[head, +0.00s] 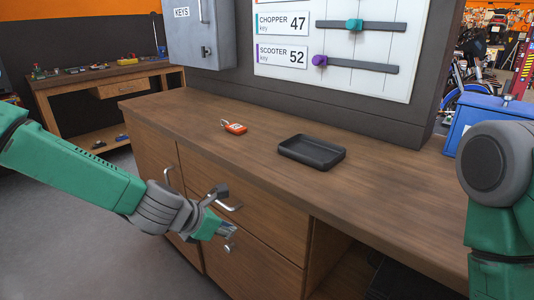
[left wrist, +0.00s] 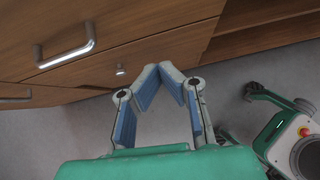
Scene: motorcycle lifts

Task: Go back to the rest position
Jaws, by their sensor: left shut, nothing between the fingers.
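My left gripper (head: 228,235) is in front of the wooden counter's drawers, below the counter top. In the left wrist view, its two blue-padded fingers (left wrist: 167,72) come together at the tips with nothing held between them. My left arm reaches in from the left in the head view. My green and grey right arm shows at the right edge, but its gripper is out of view.
An orange key tag (head: 235,128) and an empty black tray (head: 311,153) lie on the counter (head: 220,160). Drawer handles (head: 228,200) stick out close to my left gripper. A blue box (head: 480,115) stands at right. A grey key cabinet (head: 200,35) hangs behind. Floor at left is clear.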

